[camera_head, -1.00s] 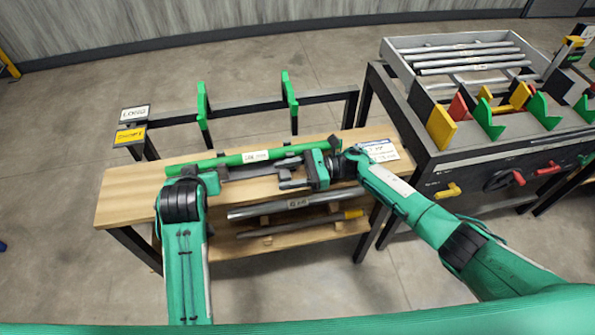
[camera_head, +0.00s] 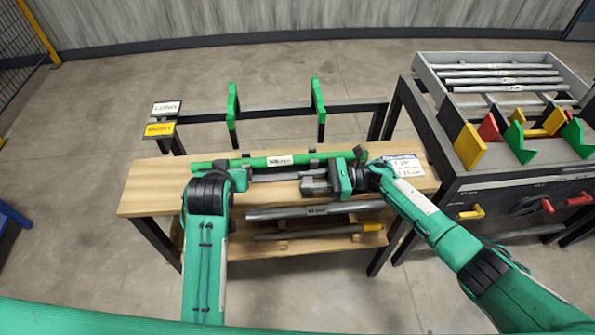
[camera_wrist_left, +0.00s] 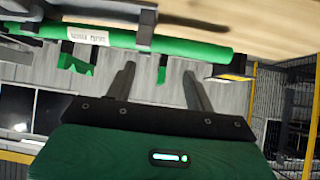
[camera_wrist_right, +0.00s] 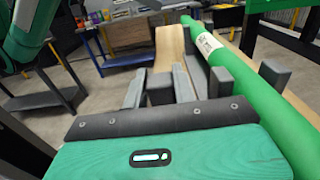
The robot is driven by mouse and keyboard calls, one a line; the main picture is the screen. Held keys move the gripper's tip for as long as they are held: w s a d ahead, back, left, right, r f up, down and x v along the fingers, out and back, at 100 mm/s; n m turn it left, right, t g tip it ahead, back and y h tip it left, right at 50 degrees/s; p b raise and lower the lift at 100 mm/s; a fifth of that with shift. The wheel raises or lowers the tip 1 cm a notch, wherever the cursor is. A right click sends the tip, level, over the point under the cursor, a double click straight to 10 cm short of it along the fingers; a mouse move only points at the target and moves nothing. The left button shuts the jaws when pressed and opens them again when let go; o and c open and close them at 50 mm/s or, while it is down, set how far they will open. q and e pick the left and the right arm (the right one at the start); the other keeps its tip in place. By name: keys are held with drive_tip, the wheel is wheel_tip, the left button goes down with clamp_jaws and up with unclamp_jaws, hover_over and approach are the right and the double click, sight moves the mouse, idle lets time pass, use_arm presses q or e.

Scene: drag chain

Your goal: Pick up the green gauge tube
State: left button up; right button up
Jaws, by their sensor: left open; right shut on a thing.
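The green gauge tube (camera_head: 279,161) lies level on grey supports along the back of the wooden bench, a white label at its middle. In the left wrist view the tube (camera_wrist_left: 150,38) crosses the top, outside my fingers. In the right wrist view it (camera_wrist_right: 287,125) runs along the right side, also outside my fingers. My left gripper (camera_wrist_left: 158,88) is open and empty, in front of the tube's left part. My right gripper (camera_wrist_right: 160,88) is in front of the tube's right part, shut on a small grey block; what that block belongs to is unclear.
Grey tubes (camera_head: 315,210) lie on the shelf below the bench top (camera_head: 155,190). A black rack with green brackets (camera_head: 318,100) stands behind. LONG (camera_head: 166,107) and SHORT (camera_head: 159,129) signs are at its left. A workbench with a tube tray (camera_head: 505,75) stands right.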

use_arm(q)
drive_tip(key=w+d+r+m+g+h, duration=0.1)
drive_tip(key=w+d+m+g+h, duration=0.1)
drive_tip(key=w+d+m, duration=0.4)
drive_tip(key=w+d+r+m+g+h, duration=0.1)
drive_tip(key=d+m+h, duration=0.25)
drive_tip(key=d, duration=0.45)
drive_tip(key=w+a+m+g+y, duration=0.1)
drive_tip(key=a+m+g, duration=0.1)
drive_tip(key=w+a+m+g+y, duration=0.1)
drive_tip(key=a+m+g, duration=0.1)
drive_tip(key=a+m+g+y, duration=0.1)
drive_tip(key=a+m+g, duration=0.1)
drive_tip(key=a+m, duration=0.1)
drive_tip(key=shift+w+r, duration=0.4)
drive_tip(key=a+r+g+y, duration=0.1)
drive_tip(key=a+r+g, duration=0.15)
drive_tip(key=a, duration=0.55)
hover_over(235, 160)
drive_tip(key=shift+m, duration=0.45)
drive_tip(key=f, duration=0.6)
drive_tip(key=shift+w+d, duration=0.15)
drive_tip(key=shift+w, duration=0.25)
drive_tip(key=shift+s+f, duration=0.25)
drive_tip(key=shift+f, duration=1.1)
drive_tip(key=shift+s+f, duration=0.2)
drive_tip(key=shift+f, duration=1.1)
clamp_jaws()
